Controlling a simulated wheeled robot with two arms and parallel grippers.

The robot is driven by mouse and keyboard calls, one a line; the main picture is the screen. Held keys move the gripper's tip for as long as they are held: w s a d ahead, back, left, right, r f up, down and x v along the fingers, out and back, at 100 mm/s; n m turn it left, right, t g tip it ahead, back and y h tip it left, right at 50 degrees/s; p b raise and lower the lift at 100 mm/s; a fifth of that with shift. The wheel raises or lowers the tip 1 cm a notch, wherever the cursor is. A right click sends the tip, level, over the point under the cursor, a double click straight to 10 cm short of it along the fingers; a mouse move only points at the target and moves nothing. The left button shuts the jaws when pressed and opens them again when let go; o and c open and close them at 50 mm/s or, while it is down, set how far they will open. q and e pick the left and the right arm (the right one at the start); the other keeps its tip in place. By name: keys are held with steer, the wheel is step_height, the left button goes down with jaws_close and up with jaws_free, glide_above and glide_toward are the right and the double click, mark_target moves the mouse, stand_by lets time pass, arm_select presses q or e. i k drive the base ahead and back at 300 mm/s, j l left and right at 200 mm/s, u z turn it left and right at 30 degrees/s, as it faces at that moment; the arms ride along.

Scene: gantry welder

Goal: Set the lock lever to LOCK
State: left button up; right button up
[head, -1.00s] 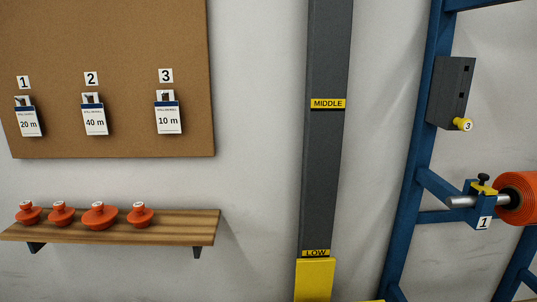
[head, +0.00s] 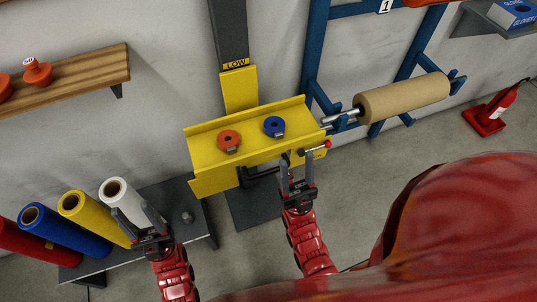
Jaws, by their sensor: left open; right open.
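A yellow carriage (head: 200,158) sits at the foot of the dark grey column. At its right end is a small metal lever with a red knob (head: 328,144), which looks like the lock lever. It points right and slightly up in the picture. I cannot read any LOCK marking beside it. My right gripper (head: 297,165) is open and empty, just below and left of the lever; whether it touches the carriage is unclear. My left gripper (head: 147,220) is open in front of the white roll (head: 117,190), well left of the lever.
An orange disc (head: 229,140) and a blue disc (head: 273,126) lie on the carriage top. A brown roll (head: 403,98) hangs on the blue rack right of the carriage. Floor between is clear.

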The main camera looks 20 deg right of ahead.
mark_target(327, 143)
steer(key=z, duration=1.05)
